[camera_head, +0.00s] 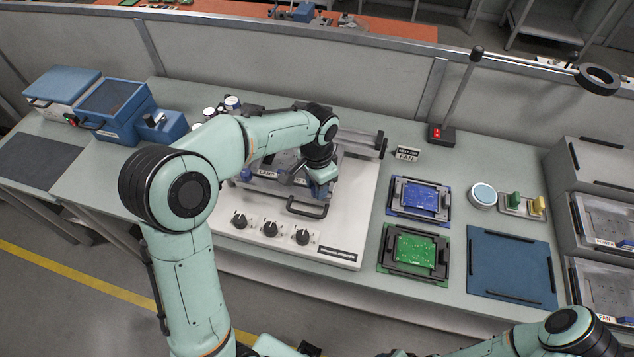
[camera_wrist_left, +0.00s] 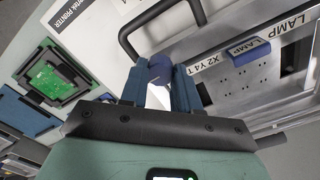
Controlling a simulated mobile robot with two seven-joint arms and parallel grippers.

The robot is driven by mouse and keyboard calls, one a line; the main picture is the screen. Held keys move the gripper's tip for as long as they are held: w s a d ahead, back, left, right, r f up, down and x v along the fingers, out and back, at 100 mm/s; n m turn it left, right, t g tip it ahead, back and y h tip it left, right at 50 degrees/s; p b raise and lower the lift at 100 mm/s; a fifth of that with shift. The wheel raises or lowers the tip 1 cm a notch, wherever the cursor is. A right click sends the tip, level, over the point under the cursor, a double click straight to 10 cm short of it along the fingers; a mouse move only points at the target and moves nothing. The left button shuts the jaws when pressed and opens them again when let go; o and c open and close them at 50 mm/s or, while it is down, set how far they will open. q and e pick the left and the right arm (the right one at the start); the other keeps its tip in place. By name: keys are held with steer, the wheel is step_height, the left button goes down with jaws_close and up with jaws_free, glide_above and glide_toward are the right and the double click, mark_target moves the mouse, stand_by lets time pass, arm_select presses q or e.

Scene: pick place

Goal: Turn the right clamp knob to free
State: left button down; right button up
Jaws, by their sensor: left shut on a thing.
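The stencil printer (camera_head: 348,225) is a white-topped unit with a metal frame in the middle of the bench. My left gripper (camera_head: 322,190) is over the right front corner of its frame, by the black handle (camera_head: 306,210). In the left wrist view my left gripper (camera_wrist_left: 163,84) is shut on the right clamp knob (camera_wrist_left: 160,67), a dark blue knob between its two blue fingers. The knob's angle cannot be told; the fingers cover its sides. The other blue clamp (camera_wrist_left: 250,52) sits beside a LAMP label, and shows left of my gripper in the head view (camera_head: 246,174).
Three black dials (camera_head: 270,229) line the printer's front. A blue board (camera_head: 420,199) and a green board (camera_head: 416,252) sit in black holders to the right, with a blue mat (camera_head: 511,268) beyond. Blue machines (camera_head: 118,108) stand left.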

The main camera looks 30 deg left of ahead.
arm_select(q)
steer(key=shift+m, duration=0.4)
arm_select(e)
steer(key=shift+w+r, duration=0.1)
steer(key=shift+r, duration=0.05)
arm_select(q)
steer(key=c, duration=0.8)
jaws_free()
step_height(320, 180, up, 13)
steer(key=shift+r+p, duration=0.2)
steer(key=shift+p, duration=0.75)
arm_select(e)
steer(key=shift+w+r, duration=1.05)
steer(key=shift+r, duration=0.1)
